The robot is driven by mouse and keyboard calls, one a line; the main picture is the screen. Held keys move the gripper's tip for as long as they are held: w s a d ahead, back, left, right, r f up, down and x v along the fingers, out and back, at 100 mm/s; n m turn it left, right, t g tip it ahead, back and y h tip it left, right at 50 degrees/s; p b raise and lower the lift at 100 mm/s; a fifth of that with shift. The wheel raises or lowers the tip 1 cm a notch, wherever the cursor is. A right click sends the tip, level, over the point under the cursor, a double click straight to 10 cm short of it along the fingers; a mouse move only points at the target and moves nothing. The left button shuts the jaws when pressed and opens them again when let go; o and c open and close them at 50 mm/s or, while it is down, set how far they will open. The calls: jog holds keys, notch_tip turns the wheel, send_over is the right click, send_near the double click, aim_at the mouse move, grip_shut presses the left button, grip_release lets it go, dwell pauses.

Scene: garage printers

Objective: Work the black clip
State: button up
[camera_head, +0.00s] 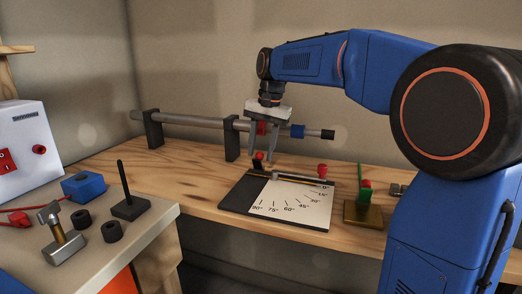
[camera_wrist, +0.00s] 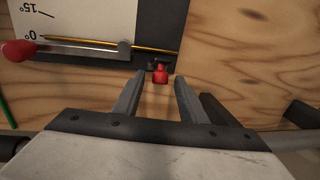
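My gripper (camera_head: 260,154) is open above the far left corner of a dark board (camera_head: 235,199) with a white angle scale. In the wrist view, my gripper (camera_wrist: 160,80) has its two fingers apart. A small red piece (camera_wrist: 160,75) lies between the fingertips with a gap on each side; it also shows in the head view (camera_head: 258,155). A small dark part (camera_wrist: 159,63) sits against this red piece at the board's corner. It may be the black clip, but I cannot tell for sure. Nothing is held.
A grey pipe (camera_head: 190,120) on black supports runs behind. A brass block (camera_head: 363,214) stands right. A grey bench (camera_head: 150,222) with tools is at left.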

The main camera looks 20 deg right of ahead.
aim_at(256, 161)
grip_shut()
jog(key=shift+s+a, duration=0.1)
jog(key=t+h, duration=0.1)
jog(key=s+a+t, duration=0.1)
jog(key=shift+s+a+t+h, duration=0.1)
jog(key=shift+s+t+h, duration=0.2)
jog(key=shift+h, duration=0.1)
jog(key=t+h, duration=0.1)
jog(key=s+a+t, duration=0.1)
jog(key=shift+s+f+n+t+h, duration=0.15)
jog(key=shift+n+t+h, duration=0.15)
jog(key=shift+t+h, duration=0.1)
jog(key=shift+s+a+f+t+h, duration=0.2)
jog(key=shift+s+t+h, duration=0.15)
jog(key=shift+t, duration=0.2)
jog(key=shift+s+a+f+t+h, duration=0.2)
jog(key=shift+t+h, duration=0.15)
jog(key=shift+t, duration=0.2)
jog(key=shift+s+a+f+n+t+h, duration=0.2)
jog(key=shift+s+f+t+h, duration=0.15)
jog(key=shift+t, duration=0.3)
jog(key=shift+s+a+f+n+t+h, duration=0.1)
jog(key=shift+a+f+t+h, duration=0.1)
jog(key=shift+t+h, duration=0.35)
jog(key=shift+t, duration=0.3)
